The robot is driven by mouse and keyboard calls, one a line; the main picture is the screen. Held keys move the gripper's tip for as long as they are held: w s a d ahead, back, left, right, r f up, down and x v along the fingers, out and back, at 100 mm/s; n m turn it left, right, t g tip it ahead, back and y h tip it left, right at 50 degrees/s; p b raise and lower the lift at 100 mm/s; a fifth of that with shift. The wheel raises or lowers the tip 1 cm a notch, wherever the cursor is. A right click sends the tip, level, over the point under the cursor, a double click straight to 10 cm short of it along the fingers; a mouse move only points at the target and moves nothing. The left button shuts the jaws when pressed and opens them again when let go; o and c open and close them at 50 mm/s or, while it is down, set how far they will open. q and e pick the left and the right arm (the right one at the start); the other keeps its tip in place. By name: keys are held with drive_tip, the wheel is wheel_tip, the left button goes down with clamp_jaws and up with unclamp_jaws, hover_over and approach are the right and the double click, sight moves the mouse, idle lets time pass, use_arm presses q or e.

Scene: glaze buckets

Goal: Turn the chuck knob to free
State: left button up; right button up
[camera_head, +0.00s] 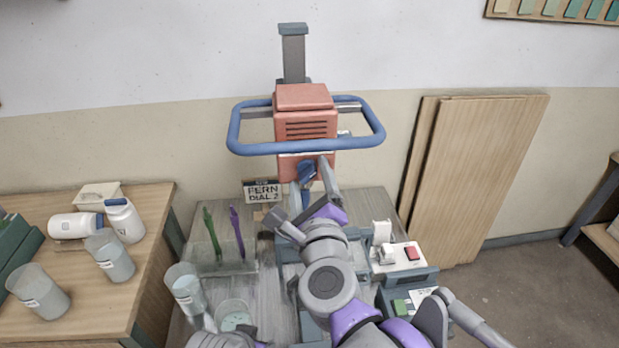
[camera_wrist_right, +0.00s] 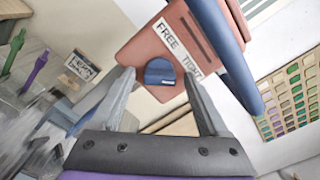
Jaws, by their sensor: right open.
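The chuck knob (camera_wrist_right: 160,72) is blue and rounded. It sits on the salmon-red drill head (camera_head: 305,98), below a white label (camera_wrist_right: 178,46) reading FREE and TIGHT. I cannot clearly read which word it points to. In the head view the knob (camera_head: 306,168) is partly hidden by my right gripper (camera_head: 312,170). In the right wrist view this gripper (camera_wrist_right: 158,80) is open, with one finger on each side of the knob and gaps between. I cannot tell how deep the knob lies between the fingers. My left gripper's jaws do not show.
A blue hoop handle (camera_head: 305,148) surrounds the drill head. Green and purple tools (camera_head: 237,230) stand in a rack at left, near a FERN DIAL 2 sign (camera_head: 263,191). Cups (camera_head: 184,288) stand in front. A white box with a red switch (camera_head: 412,254) is at right.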

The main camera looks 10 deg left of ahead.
clamp_jaws()
idle(0.4)
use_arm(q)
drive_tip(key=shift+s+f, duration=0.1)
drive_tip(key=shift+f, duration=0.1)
use_arm(e)
drive_tip(key=n+b, duration=0.1)
drive_tip(key=n, duration=0.2)
drive_tip(key=shift+f+n+b, duration=0.1)
drive_tip(key=shift+n+b, duration=0.2)
drive_tip(key=shift+b, duration=0.1)
drive_tip(key=n+b, duration=0.1)
drive_tip(key=n, duration=0.3)
drive_tip(key=shift+b, duration=0.3)
drive_tip(key=n+b, duration=0.1)
drive_tip(key=n, duration=0.4)
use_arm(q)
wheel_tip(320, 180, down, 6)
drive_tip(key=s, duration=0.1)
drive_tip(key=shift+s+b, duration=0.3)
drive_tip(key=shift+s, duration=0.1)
use_arm(e)
drive_tip(key=n, duration=0.5)
drive_tip(key=shift+n, duration=0.3)
